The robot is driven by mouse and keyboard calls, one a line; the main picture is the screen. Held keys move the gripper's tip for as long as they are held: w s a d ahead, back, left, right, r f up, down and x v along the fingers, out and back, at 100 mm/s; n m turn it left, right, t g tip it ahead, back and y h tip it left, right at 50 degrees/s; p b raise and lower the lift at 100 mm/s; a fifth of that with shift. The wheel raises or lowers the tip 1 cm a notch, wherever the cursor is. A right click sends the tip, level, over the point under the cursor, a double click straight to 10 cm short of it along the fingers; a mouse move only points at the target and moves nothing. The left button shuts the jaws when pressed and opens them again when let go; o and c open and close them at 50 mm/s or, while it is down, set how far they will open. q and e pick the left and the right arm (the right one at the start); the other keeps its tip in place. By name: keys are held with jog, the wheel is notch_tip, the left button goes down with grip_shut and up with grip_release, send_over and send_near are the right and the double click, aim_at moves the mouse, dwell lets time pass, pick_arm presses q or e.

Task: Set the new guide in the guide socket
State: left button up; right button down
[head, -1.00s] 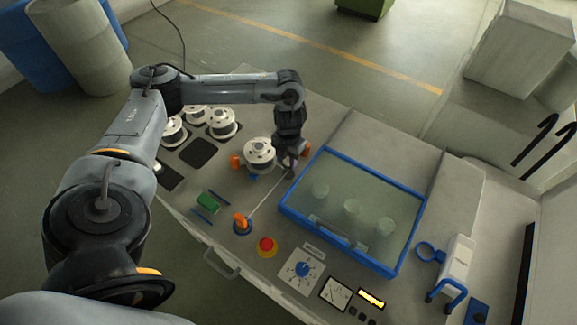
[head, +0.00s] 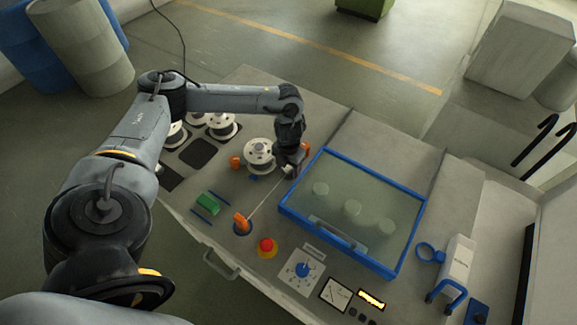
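My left gripper (head: 289,170) points down at the worktop, between the white wire spool (head: 260,156) and the near left corner of the blue-framed tank (head: 286,208). Its fingertips are small and dark here, with a small pale piece at them. I cannot tell whether this is the new guide or the guide socket, or whether the fingers grip it. A thin pale wire (head: 264,198) runs from the orange-topped post (head: 241,222) on its blue base up to the fingertips. My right gripper is not in view.
A green block (head: 207,203) lies between blue bars. A red button (head: 266,246), a dial plate (head: 301,271) and gauges line the front edge. More spools (head: 222,126) stand behind, left. Bare worktop (head: 345,135) lies behind the tank.

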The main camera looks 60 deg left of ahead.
aim_at(288, 166)
pick_arm(q)
jog(key=shift+r, duration=0.1)
jog(key=shift+r, duration=0.6)
notch_tip(288, 166, up, 4)
jog(key=shift+r, duration=0.25)
notch_tip(288, 166, up, 6)
jog(key=p, duration=0.4)
jog(key=shift+r+p, duration=0.2)
jog(key=shift+p, duration=0.1)
